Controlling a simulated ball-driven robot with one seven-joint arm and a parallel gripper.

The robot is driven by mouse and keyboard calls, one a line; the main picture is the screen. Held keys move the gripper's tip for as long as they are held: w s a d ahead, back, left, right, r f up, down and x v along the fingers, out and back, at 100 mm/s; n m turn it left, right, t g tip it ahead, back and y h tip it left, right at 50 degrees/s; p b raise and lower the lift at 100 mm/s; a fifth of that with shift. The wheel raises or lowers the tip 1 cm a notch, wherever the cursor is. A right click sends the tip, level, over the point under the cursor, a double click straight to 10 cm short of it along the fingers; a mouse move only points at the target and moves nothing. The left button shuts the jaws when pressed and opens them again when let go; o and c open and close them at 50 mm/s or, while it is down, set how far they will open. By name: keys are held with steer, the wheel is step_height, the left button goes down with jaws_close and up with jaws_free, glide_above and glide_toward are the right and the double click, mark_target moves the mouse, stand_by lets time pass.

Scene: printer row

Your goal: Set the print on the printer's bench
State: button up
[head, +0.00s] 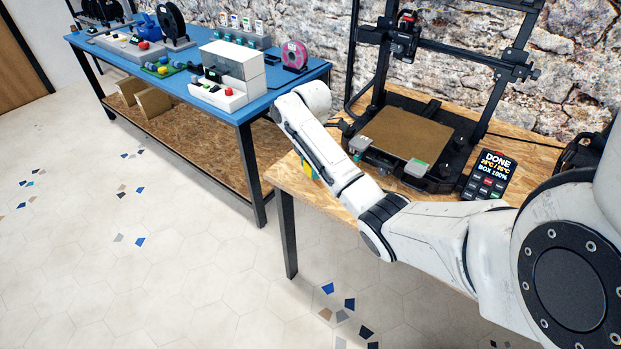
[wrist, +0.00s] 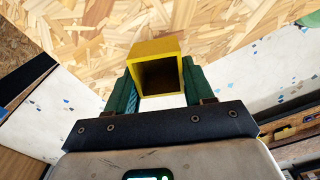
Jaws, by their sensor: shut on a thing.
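The print is a hollow yellow box (wrist: 155,52) with its open end facing the wrist camera. My gripper (wrist: 158,82) is shut on it, with a green finger on each side. In the head view my arm mostly hides the gripper; only small green and yellow bits show beside it at the bench's left end. The printer's bench (head: 284,178) has a wood-chip top and dark legs. In the wrist view the wood-chip surface (wrist: 230,30) fills the area beyond the print. Whether the print touches it I cannot tell.
The black-framed printer (head: 465,145) stands on the bench with an empty brown bed (head: 405,132). A display (head: 488,175) reads DONE and BOX 100%. A blue table (head: 120,62) at left holds spools, bins and small parts. The tiled floor in front is clear.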

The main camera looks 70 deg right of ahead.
mark_target(310, 173)
steer(key=shift+w+d+f, duration=0.2)
steer(key=shift+d+f, duration=0.05)
steer(key=shift+f, duration=1.7)
steer(key=o, duration=1)
step_height(310, 173, up, 11)
steer(key=shift+p, duration=1.15)
steer(key=shift+r+p, duration=0.55)
